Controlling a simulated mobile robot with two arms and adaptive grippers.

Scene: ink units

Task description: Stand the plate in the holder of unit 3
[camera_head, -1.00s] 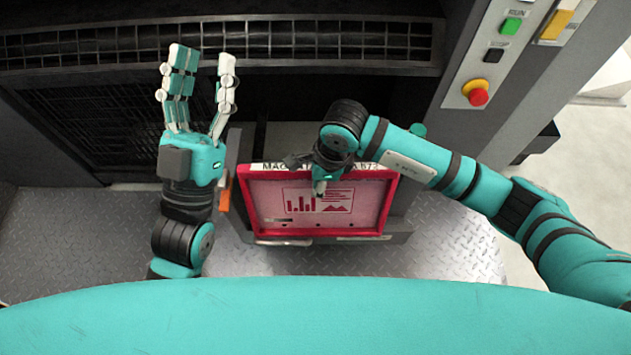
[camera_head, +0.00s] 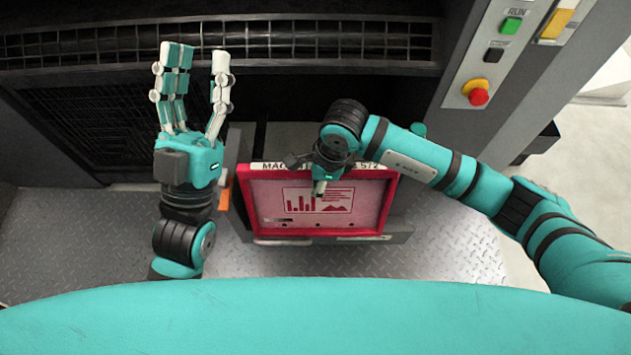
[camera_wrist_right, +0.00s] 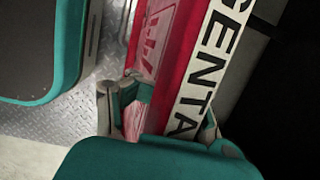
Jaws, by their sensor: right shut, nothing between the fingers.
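The plate (camera_head: 270,211) has a red frame, a pale pink face with a printed chart, and a white top edge lettered in black. It stands at a grey holder (camera_head: 402,236) in the middle of the head view; its unit number cannot be read. My right gripper (camera_head: 320,188) is at the plate's top edge, shut with nothing held. In the right wrist view the fingers (camera_wrist_right: 168,115) are close beside the red frame (camera_wrist_right: 182,60) and the lettered edge, partly hidden. My left gripper (camera_head: 195,85) is open and empty, left of the plate.
A dark grille (camera_head: 300,40) runs along the back. A control panel (camera_head: 500,55) with green, black and red buttons stands at the upper right. An orange part (camera_head: 224,192) is just left of the plate. Metal floor plating (camera_head: 100,240) is clear at the left.

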